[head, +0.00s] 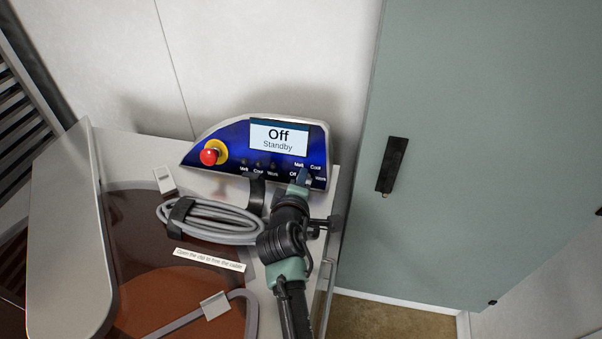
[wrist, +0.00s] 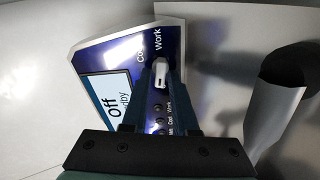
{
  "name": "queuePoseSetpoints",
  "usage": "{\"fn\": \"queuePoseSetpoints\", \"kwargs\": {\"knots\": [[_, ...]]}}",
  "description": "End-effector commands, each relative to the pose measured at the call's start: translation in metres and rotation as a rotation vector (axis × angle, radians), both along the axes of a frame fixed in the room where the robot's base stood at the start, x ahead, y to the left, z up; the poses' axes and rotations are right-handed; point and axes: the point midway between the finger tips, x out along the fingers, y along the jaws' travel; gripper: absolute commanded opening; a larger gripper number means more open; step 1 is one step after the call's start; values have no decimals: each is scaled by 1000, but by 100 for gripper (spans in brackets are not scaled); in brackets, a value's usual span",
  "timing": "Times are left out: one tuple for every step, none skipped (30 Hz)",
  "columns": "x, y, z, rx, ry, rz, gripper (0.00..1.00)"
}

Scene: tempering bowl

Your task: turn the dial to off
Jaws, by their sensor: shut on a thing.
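The blue control panel (head: 235,148) stands at the back of the machine, and its screen (head: 279,138) reads "Off" and "Standby". The dial (wrist: 161,70) shows pale between my fingers in the wrist view, with "Cool" and "Work" printed near it. My gripper (head: 303,178) reaches the panel's lower right corner and is shut on the dial. In the head view my fingers cover most of the dial, with "Off", "Melt", "Cool" and "Work" around it. I cannot tell exactly which mark the dial points to.
A red emergency button (head: 209,156) on a yellow base sits at the panel's left. A coiled grey cable (head: 215,222) in a black clip (head: 181,214) lies left of my arm, above a label (head: 210,260). A green cabinet door (head: 450,120) stands to the right.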

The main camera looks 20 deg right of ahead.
Motion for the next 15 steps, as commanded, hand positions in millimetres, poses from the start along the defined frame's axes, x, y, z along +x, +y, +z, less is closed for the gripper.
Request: {"fn": "queuePoseSetpoints", "kwargs": {"knots": [[0,0,2,-23,17,13,0],[0,0,2,-37,28,20,0],[0,0,1,-54,39,29,0],[0,0,1,-66,47,35,0],[0,0,1,-76,54,41,0],[0,0,1,-90,62,48,0],[0,0,1,-99,69,53,0],[0,0,1,-107,74,57,0],[0,0,0,-117,80,64,0],[-1,0,0,-123,85,67,0],[0,0,0,-129,88,70,0],[0,0,-1,-134,92,73,0],[-1,0,-1,-138,95,75,0],[0,0,-1,-142,98,77,0],[0,0,-1,-146,100,79,0]]}}
